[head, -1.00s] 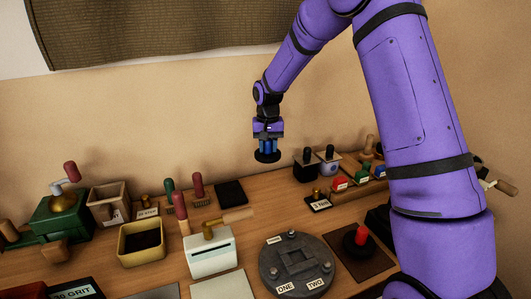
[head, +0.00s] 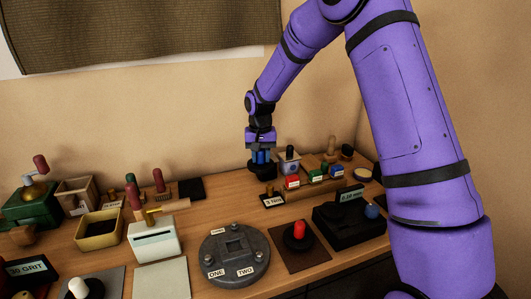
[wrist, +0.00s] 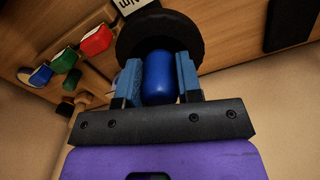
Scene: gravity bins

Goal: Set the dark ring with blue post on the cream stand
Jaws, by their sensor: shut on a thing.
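My gripper (head: 262,157) is shut on the blue post (wrist: 160,80) of the dark ring (wrist: 124,38). The post sits between the two blue finger pads in the wrist view (wrist: 159,72). The ring (head: 261,172) hangs below the fingers at the back of the bench; I cannot tell whether it touches anything. A bare, pale cream square slab (head: 160,279) lies at the front and may be the cream stand. A round cream-topped piece (head: 362,174) stands at the back right; I cannot tell which one is meant.
A grey round fixture (head: 234,270) and a red-posted dark ring (head: 299,236) are in front. A white box (head: 153,238) stands left.

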